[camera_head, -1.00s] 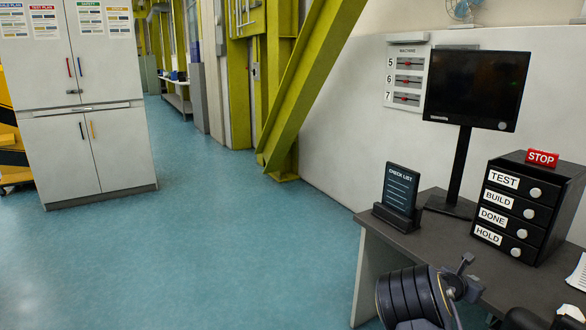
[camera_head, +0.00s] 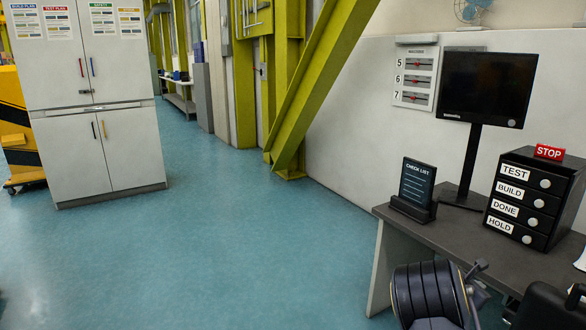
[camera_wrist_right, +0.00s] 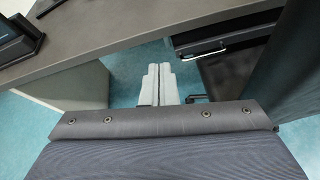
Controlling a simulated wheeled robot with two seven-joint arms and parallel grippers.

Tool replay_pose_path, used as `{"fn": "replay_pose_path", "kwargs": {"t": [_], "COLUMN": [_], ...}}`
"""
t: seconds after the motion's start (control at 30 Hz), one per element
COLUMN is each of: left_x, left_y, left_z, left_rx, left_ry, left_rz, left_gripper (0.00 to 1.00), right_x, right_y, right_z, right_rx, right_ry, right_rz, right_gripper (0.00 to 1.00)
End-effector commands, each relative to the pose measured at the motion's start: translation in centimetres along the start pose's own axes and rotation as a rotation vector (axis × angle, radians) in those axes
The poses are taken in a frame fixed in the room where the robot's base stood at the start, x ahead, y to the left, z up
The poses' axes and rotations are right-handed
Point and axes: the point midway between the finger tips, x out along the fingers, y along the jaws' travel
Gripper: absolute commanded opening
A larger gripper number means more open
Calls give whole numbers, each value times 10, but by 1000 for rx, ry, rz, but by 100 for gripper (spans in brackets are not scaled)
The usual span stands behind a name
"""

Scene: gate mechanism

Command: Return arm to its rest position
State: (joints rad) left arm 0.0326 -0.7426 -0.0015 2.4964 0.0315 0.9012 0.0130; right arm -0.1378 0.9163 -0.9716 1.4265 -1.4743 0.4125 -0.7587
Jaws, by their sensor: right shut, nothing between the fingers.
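My right arm, with a dark ribbed cover (camera_head: 430,292), shows at the bottom right of the head view, in front of the desk (camera_head: 415,240). In the right wrist view my right gripper (camera_wrist_right: 157,84) is shut, its pale grey fingers together with nothing between them. The fingers are beyond a dark padded edge with several studs (camera_wrist_right: 160,119), and the desk (camera_wrist_right: 130,40) shows past them. My left gripper is out of view.
On the desk stand a monitor (camera_head: 487,88), a check list sign (camera_head: 416,182) and a black drawer unit (camera_head: 527,200) with a STOP sign (camera_head: 549,152). A white cabinet (camera_head: 90,100) stands at the left. The blue floor (camera_head: 220,240) between is clear.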

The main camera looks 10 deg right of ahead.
Motion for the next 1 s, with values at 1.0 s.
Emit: {"fn": "replay_pose_path", "kwargs": {"t": [1.0], "left_x": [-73], "left_y": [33], "left_z": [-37], "left_rx": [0], "left_ry": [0], "left_rz": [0], "left_gripper": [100], "right_x": [-395], "right_y": [-139], "right_z": [16], "right_rx": [1757], "right_ry": [1025], "right_rz": [-844], "right_gripper": [0]}}
